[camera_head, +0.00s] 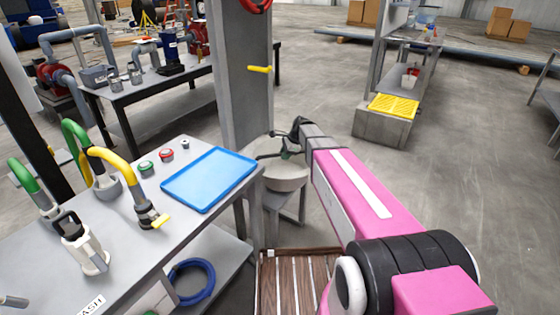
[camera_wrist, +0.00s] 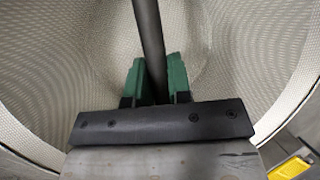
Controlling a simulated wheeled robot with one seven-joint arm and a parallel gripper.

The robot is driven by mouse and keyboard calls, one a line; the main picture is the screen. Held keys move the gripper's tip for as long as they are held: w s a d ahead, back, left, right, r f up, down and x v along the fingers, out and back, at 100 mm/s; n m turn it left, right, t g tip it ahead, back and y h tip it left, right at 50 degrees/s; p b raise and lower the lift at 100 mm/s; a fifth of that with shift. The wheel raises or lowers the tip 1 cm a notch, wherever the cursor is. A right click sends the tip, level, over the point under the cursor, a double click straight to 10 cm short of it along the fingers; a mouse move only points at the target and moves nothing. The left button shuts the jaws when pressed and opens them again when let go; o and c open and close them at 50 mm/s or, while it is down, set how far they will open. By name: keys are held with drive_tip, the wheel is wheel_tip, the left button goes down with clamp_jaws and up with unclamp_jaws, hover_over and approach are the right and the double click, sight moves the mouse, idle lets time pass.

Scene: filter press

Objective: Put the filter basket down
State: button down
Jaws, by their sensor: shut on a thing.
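The filter basket (camera_head: 288,184) is a round, pale mesh bowl with a thin dark handle, just right of the workbench in the head view. Its mesh wall (camera_wrist: 85,65) fills most of the wrist view. My gripper (camera_head: 286,154) reaches down over the basket from the right. In the wrist view its green fingers (camera_wrist: 160,82) are shut on the dark handle bar (camera_wrist: 150,40). A grey stand (camera_head: 291,207) shows directly below the basket. I cannot tell whether the basket touches it. My arm hides part of the basket's right side.
A blue tray (camera_head: 210,178), empty, lies on the grey workbench (camera_head: 125,235) left of the basket. Yellow and green hoses and a white-and-black device (camera_head: 86,252) stand on that bench. A grey column (camera_head: 240,85) rises behind the basket. A slatted wooden platform (camera_head: 290,285) lies in front.

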drive_tip(key=shift+a+r, duration=0.15)
drive_tip(key=shift+a, duration=1)
drive_tip(key=shift+f, duration=1.8)
drive_tip(key=c, duration=1.1)
unclamp_jaws()
drive_tip(key=shift+o, duration=0.2)
